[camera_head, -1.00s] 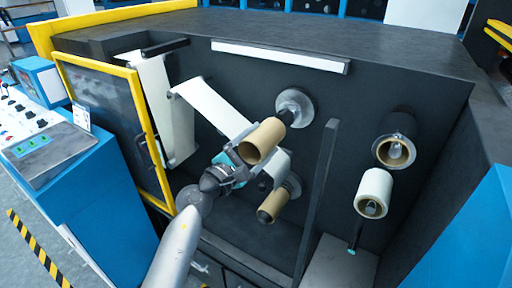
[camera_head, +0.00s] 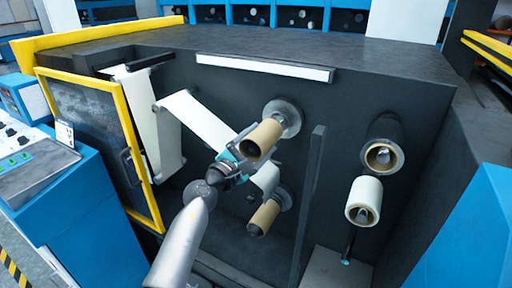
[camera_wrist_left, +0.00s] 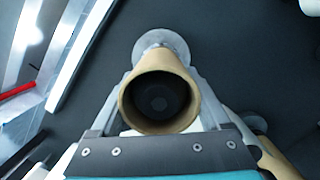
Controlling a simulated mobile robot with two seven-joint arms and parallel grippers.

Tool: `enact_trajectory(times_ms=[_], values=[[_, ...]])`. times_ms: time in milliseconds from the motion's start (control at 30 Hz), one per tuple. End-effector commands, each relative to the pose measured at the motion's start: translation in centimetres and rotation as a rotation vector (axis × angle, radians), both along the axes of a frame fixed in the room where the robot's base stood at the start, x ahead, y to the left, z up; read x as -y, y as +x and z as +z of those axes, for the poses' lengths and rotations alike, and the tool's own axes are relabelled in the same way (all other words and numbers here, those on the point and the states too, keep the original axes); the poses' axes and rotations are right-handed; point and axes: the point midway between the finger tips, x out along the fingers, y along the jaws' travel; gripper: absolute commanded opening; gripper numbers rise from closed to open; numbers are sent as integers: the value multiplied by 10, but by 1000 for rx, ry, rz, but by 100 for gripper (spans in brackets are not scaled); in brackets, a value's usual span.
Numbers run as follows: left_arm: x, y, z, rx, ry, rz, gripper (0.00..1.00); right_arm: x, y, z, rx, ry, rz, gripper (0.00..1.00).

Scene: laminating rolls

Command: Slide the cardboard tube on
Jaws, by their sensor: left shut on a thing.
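A brown cardboard tube (camera_head: 262,139) is gripped in front of the upper left spindle's grey disc (camera_head: 286,116) on the dark machine face. My left gripper (camera_head: 247,146) is shut on the tube, one finger on each side. In the left wrist view the tube (camera_wrist_left: 127,105) shows its open near end, with the grey disc (camera_wrist_left: 162,41) behind it. A dark, round shape like the spindle's end shows inside the tube. The tube appears to be around the spindle, its back end close to the disc; the exact gap is hidden. My right gripper is not in view.
A second brown tube (camera_head: 264,216) sits on the lower spindle, with a white web beside it. Two rolls (camera_head: 383,156) (camera_head: 363,201) are at the right. A dark upright post (camera_head: 312,190) stands between. A yellow-framed door (camera_head: 139,151) is open at left.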

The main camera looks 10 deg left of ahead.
Motion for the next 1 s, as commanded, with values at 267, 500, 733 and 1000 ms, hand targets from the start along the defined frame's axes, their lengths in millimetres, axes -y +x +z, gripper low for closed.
enact_trajectory(times_ms=[267, 500, 733, 1000], values=[[5, 16, -1, 1, -1, -2, 24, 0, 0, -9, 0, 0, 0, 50], [7, 25, 0, 2, -1, -1, 24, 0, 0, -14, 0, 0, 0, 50], [8, 28, 1, 1, -1, 0, 24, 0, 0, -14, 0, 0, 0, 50], [8, 28, 1, 1, -1, 0, 24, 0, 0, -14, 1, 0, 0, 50]])
